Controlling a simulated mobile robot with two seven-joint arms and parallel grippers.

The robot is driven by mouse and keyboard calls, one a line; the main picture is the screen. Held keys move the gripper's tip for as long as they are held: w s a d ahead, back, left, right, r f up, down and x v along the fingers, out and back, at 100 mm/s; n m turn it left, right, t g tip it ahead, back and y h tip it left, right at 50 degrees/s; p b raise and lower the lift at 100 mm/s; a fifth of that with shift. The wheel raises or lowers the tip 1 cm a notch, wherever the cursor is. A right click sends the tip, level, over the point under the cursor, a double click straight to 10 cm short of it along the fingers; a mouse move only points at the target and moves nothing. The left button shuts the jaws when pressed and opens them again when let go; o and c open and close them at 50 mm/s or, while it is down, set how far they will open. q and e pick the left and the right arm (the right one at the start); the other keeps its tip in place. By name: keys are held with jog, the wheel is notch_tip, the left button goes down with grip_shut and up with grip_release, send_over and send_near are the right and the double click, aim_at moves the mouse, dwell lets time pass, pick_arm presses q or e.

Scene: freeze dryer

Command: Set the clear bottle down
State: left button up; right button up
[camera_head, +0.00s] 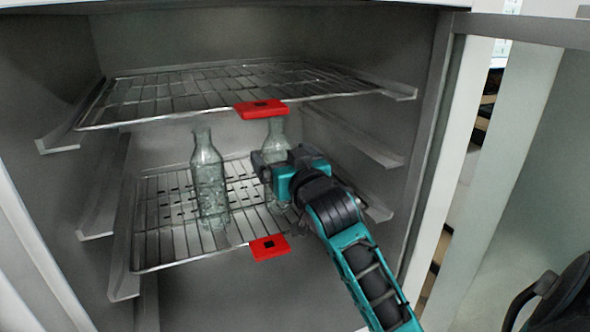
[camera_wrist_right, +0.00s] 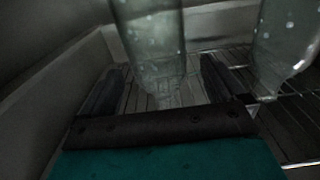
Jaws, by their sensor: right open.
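Two clear bottles stand upright on the lower wire shelf (camera_head: 150,262). The left bottle (camera_head: 210,185) stands free near the shelf's middle. The right bottle (camera_head: 277,138) is partly hidden behind my right gripper (camera_head: 268,175), and its base is hard to see. My right gripper is open. In the right wrist view, a clear bottle (camera_wrist_right: 155,45) lies between the two dark fingers of my right gripper (camera_wrist_right: 160,82), with gaps visible on both sides. The other bottle (camera_wrist_right: 285,45) shows at the right edge of that view. My left gripper is not in view.
An upper wire shelf (camera_head: 170,98) sits close above the bottles. Red tags mark the front edges of the upper shelf (camera_head: 261,109) and lower shelf (camera_head: 270,247). Side rails line the cabinet walls. The open door (camera_head: 510,180) stands at the right, with a dark object (camera_head: 560,300) before it.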

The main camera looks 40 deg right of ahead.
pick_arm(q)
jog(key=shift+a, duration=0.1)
pick_arm(e)
jog(key=v, duration=0.7)
jog(key=shift+s, duration=0.15)
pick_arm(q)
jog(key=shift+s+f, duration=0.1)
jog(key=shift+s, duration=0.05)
